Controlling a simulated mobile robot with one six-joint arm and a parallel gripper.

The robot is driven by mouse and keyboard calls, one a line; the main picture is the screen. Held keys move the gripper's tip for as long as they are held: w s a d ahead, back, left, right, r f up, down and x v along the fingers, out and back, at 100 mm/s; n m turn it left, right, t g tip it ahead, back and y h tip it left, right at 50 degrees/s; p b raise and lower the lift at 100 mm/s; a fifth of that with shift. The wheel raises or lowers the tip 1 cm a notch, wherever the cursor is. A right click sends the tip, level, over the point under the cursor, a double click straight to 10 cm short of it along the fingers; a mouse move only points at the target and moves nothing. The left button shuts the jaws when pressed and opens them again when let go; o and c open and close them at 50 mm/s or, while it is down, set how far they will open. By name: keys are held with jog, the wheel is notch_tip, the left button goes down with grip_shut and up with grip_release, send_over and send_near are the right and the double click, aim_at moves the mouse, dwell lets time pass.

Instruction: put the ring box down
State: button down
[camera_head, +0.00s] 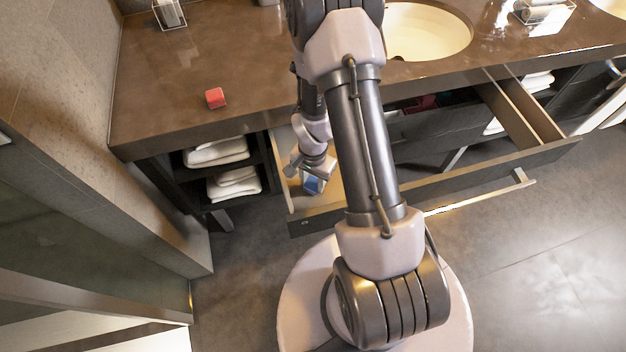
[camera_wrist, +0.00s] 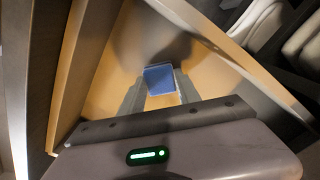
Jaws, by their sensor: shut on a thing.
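The ring box is a small blue box (camera_head: 313,185), seen inside the open drawer (camera_head: 440,182) at its left end. In the wrist view the blue box (camera_wrist: 159,78) sits between the two fingertips. My gripper (camera_wrist: 160,92) is shut on it, pointing down into the drawer. In the head view my gripper (camera_head: 311,174) partly covers the box. The drawer's pale wooden floor (camera_wrist: 115,75) shows around the box. I cannot tell whether the box touches that floor.
A small red box (camera_head: 215,98) stands on the brown counter (camera_head: 160,90) above. Folded white towels (camera_head: 217,150) lie on shelves left of the drawer. A white sink (camera_head: 425,32) is set in the counter. The drawer's front and side walls stand close around my gripper.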

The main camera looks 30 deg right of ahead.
jog(key=shift+f, duration=0.15)
jog(key=c, duration=0.9)
grip_release()
jog(key=shift+o, duration=0.2)
notch_tip(320, 180, up, 12)
jog(key=p, duration=0.5)
notch_tip(320, 180, up, 12)
jog(key=n+t, duration=0.2)
send_over(313, 183)
jog(key=w+a, duration=0.2)
jog(key=a, duration=0.1)
jog(key=s+a+r+n+t, duration=0.1)
jog(key=s+a+r+n, duration=0.1)
jog(key=r, duration=0.4)
jog(key=s+a+r+n+t+y, duration=0.1)
jog(key=s+a+r+n, duration=0.1)
jog(key=s+a+r, duration=0.3)
jog(key=s+a+r+n+t+y, duration=0.1)
jog(key=s+a+r, duration=0.3)
jog(key=s+r, duration=0.2)
notch_tip(313, 183, up, 2)
jog(key=shift+s+a+r+n+t, duration=0.15)
jog(key=shift+a+r+n+t, duration=0.1)
jog(key=shift+n+t, duration=0.15)
